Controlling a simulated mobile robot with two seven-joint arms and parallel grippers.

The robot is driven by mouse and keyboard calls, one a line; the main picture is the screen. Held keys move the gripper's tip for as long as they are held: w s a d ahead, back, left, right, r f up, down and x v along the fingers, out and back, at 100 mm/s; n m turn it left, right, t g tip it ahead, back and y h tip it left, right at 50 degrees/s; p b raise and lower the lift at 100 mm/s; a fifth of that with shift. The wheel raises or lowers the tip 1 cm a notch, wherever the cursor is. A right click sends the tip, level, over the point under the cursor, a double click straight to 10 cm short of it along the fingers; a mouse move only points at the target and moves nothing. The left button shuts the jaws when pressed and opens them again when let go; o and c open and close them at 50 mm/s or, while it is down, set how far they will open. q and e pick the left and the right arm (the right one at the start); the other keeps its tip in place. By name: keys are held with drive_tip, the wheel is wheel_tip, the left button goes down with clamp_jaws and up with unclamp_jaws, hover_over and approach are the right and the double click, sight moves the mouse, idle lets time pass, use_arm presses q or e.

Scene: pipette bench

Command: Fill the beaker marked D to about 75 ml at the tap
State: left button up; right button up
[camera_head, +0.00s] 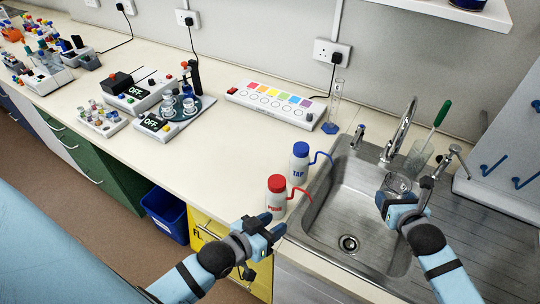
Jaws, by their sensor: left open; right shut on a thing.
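My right gripper (397,202) is shut on a clear glass beaker (399,182) over the right part of the sink. The beaker is partly hidden by the gripper; its letter and any water level cannot be read. The chrome tap (405,125) stands at the back of the sink, its spout end just behind and above the beaker in the picture. I cannot tell whether water runs. Lever handles (358,136) stand either side of the tap. My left gripper (268,228) is open and empty at the counter's front edge, near the red-capped bottle.
A red-capped wash bottle (277,197) and a blue-capped one marked TAP (299,163) stand left of the sink (338,205). A glass with a green brush (418,158) stands behind the sink. A measuring cylinder (335,105) stands near the wall.

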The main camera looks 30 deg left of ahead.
sight(394, 174)
drive_tip(key=shift+r, duration=3)
use_arm(q)
drive_tip(key=s+f+m+g+y, duration=0.1)
drive_tip(key=s+f+g, duration=0.2)
drive_tip(key=s+f, duration=0.4)
wheel_tip(394, 174, down, 4)
drive_tip(key=shift+s+a+f+m, duration=0.15)
drive_tip(key=shift+a+m, duration=0.05)
drive_tip(key=shift+m, duration=0.2)
use_arm(e)
drive_tip(key=s+d+r+m+t+h, duration=0.1)
drive_tip(key=s+d+r+m+h, duration=0.1)
drive_tip(key=s+d, duration=0.4)
drive_tip(key=s+d+r+m+t+h, duration=0.1)
drive_tip(key=s+d+m+h, duration=0.3)
drive_tip(key=d, duration=0.9)
drive_tip(key=s+r+h, duration=0.1)
drive_tip(key=s, duration=0.2)
drive_tip(key=shift+s+d, duration=0.25)
drive_tip(key=shift+s, duration=0.05)
use_arm(q)
drive_tip(key=shift+s, duration=0.1)
